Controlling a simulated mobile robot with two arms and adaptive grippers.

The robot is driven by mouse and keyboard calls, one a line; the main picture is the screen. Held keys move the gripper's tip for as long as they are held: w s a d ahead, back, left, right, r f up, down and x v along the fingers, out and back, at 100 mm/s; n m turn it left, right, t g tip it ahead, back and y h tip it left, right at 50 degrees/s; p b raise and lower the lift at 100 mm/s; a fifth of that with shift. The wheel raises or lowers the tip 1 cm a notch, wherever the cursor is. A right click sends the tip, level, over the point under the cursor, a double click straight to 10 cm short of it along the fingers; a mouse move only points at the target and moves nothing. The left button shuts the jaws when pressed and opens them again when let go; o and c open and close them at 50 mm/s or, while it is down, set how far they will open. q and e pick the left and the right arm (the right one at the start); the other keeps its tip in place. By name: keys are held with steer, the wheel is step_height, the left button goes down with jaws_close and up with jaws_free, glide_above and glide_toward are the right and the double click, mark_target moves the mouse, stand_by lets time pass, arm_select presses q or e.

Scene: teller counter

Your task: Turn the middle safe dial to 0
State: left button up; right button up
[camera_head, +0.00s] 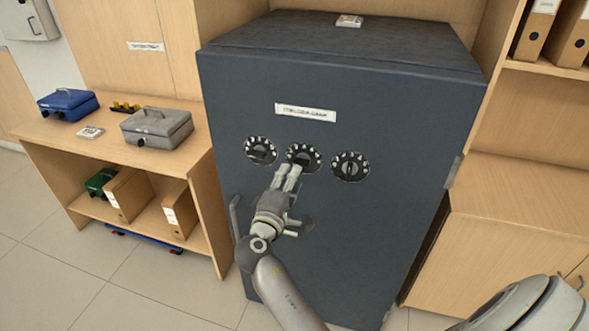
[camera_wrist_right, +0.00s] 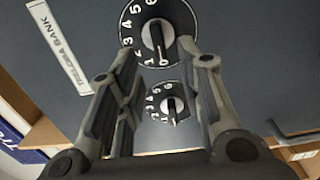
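The dark grey safe (camera_head: 340,225) has a row of three round black dials with white numbers. The middle dial (camera_head: 304,153) is partly covered by my right gripper (camera_head: 290,171) in the head view. In the right wrist view the same dial (camera_wrist_right: 157,32) lies at the top, between and beyond the fingertips. Its light knob line points roughly towards the 0. My right gripper (camera_wrist_right: 165,58) is open, its fingers apart on either side of the knob; contact cannot be told. My left gripper is not in view.
The left dial (camera_head: 261,150) and right dial (camera_head: 350,166) flank the middle one. A handle (camera_head: 236,215) stands out at the safe's left side. A desk (camera_head: 150,165) with cash boxes is at left, a wooden cabinet (camera_head: 510,210) at right.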

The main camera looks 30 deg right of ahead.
steer(key=v, duration=0.6)
steer(key=shift+d, duration=0.1)
